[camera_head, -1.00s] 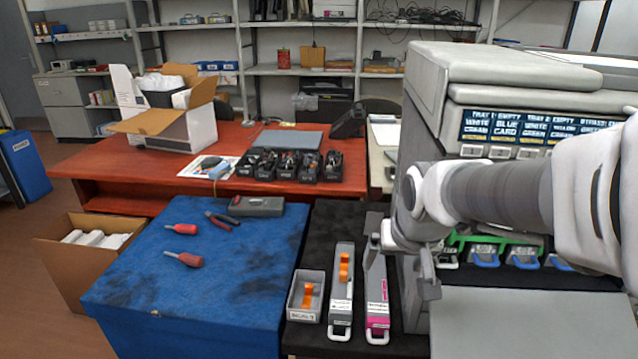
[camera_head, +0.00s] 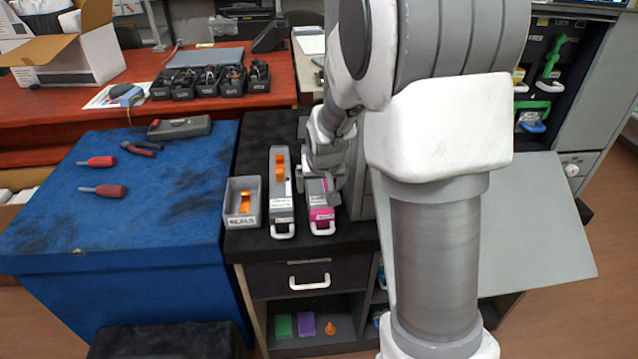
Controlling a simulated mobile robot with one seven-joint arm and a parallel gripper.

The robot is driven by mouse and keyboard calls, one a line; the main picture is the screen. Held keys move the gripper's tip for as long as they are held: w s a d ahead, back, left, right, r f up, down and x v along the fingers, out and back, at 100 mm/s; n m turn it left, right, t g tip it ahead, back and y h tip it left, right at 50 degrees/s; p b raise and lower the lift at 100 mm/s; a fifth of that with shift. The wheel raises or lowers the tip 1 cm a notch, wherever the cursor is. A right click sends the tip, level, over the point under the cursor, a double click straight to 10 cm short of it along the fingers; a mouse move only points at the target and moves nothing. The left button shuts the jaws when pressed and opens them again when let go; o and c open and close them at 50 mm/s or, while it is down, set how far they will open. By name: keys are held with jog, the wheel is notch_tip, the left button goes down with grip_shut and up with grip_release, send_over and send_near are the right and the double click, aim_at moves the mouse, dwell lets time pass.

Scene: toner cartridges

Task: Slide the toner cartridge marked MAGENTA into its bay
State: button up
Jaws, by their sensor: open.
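The grey toner cartridge with a magenta front label and white handle (camera_head: 321,214) lies on the black-topped stand, handle toward me. Its label is too small to read. My gripper (camera_head: 326,188) is open over its middle, fingers pointing down; I cannot tell whether they touch it. The gripper and wrist hide its far part. The printer's open front (camera_head: 560,60) is at the upper right, with green, blue and white handles inside. My arm hides much of the printer, and I cannot make out an empty bay.
A second grey cartridge with an orange part (camera_head: 281,215) lies close on the left, beside a small grey bin (camera_head: 243,222). The lowered printer flap (camera_head: 540,225) juts out at right. A blue-covered table (camera_head: 150,225) with red-handled tools is at left.

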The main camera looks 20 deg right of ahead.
aim_at(319, 192)
jog(key=b+x, duration=0.3)
jog(key=x, duration=0.3)
jog(key=shift+w+f, duration=0.15)
jog(key=shift+f, duration=0.05)
jog(key=shift+c, duration=0.2)
grip_shut()
dwell(1.3)
jog(key=shift+r+p, duration=2.4)
jog(key=shift+r, duration=1.2)
